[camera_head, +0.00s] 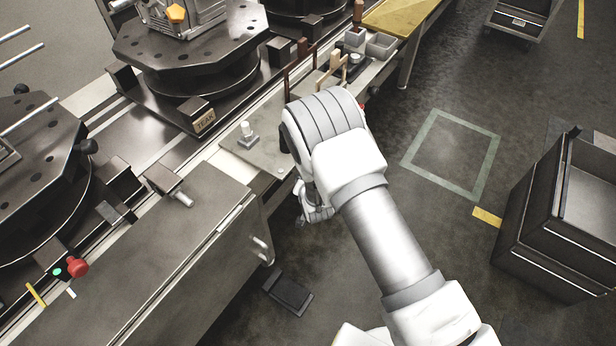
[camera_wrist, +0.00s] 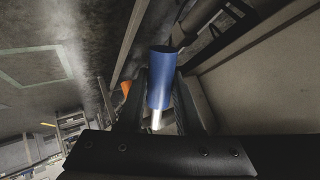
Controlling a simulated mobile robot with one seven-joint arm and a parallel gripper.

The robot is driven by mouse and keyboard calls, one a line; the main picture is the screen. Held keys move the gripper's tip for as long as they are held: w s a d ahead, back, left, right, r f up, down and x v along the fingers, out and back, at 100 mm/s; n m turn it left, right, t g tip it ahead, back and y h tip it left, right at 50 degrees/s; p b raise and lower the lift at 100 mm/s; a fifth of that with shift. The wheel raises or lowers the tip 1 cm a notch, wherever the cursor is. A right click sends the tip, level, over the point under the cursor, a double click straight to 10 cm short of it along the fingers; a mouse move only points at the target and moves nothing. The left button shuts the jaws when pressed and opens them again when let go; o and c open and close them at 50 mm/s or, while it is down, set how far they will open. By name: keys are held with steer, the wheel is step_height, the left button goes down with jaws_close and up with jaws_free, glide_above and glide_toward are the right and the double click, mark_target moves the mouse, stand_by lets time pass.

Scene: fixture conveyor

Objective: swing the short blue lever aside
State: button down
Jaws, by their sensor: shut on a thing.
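The short blue lever (camera_wrist: 161,75) shows in the wrist view as a blue cylindrical grip with a bright metal shank below it. My gripper (camera_wrist: 160,98) has its two dark fingers on either side of the grip and is shut on it. In the head view my gripper (camera_head: 317,213) is partly hidden under my arm, beside the front edge of the bench. The lever cannot be made out in the head view, and its pivot is hidden in both views.
A bench (camera_head: 172,250) with a flat metal top runs along the left, with round dark fixtures (camera_head: 200,75) behind it. A red button (camera_head: 77,266) sits at lower left. A dark pedal-like block (camera_head: 288,292) lies on the floor. Dark bins (camera_head: 556,225) stand at right; the floor between is mostly clear.

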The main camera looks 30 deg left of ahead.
steer(key=shift+s+a+r+m+g, duration=0.15)
steer(key=shift+r+m+g, duration=0.15)
steer(key=shift+g, duration=0.25)
steer(key=shift+s+d+r+m+g, duration=0.1)
steer(key=shift+s+r+m+g, duration=0.1)
steer(key=shift+r+g, duration=0.3)
steer(key=shift+s+a+r+m+g, duration=0.1)
steer(key=shift+s+r+m+g, duration=0.1)
steer(key=shift+g, duration=0.45)
steer(key=c, duration=0.6)
jaws_free()
steer(key=p+v, duration=0.3)
steer(key=v, duration=1.4)
steer(key=shift+r, duration=0.25)
steer(key=shift+w, duration=0.1)
